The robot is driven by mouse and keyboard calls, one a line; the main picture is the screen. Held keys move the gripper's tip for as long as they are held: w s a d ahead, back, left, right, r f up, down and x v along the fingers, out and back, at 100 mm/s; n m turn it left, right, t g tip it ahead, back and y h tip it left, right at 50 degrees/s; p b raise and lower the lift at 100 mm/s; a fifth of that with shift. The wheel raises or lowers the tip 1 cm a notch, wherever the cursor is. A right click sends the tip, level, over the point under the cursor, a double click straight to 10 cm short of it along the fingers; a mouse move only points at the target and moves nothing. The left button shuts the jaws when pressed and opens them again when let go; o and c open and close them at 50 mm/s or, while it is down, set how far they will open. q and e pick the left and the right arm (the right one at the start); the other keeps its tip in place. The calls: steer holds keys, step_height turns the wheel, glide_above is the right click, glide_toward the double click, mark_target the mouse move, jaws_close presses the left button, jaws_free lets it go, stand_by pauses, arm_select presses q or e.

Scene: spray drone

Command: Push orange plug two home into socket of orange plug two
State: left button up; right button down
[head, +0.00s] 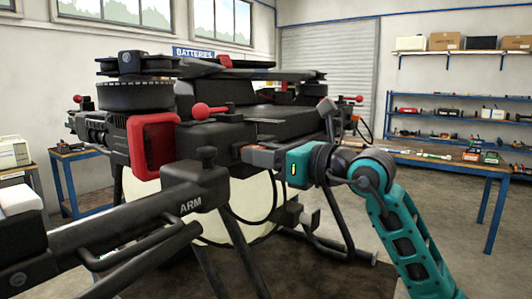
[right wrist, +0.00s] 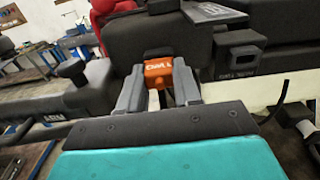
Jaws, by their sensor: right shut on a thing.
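The spray drone (head: 222,135) fills the middle of the head view, with a dark body and a pale round tank. My right gripper (head: 248,155) reaches in from the right against the drone's side. In the right wrist view its two grey fingers (right wrist: 158,80) are shut on an orange plug (right wrist: 158,71) with white lettering. The plug's far end points at the dark drone body (right wrist: 160,38). Its socket is hidden behind the plug, and I cannot tell how deep the plug sits. My left gripper is out of view.
A black drone arm marked ARM (head: 165,208) crosses the front left. A red cover (head: 153,146) and a red-knobbed lever (head: 210,110) are left of my right gripper. A black cable hangs below it. A workbench (head: 450,163) stands at the right, with open floor before it.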

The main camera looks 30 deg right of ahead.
steer(key=shift+w+a, duration=0.15)
steer(key=shift+w, duration=0.25)
steer(key=c, duration=1)
jaws_free()
steer(key=o, duration=0.3)
steer(key=shift+r, duration=0.1)
steer(key=shift+s, duration=0.1)
steer(key=b+v, duration=0.3)
steer(key=v, duration=0.9)
steer(key=shift+s+d+b, duration=0.3)
steer(key=shift+b, duration=0.05)
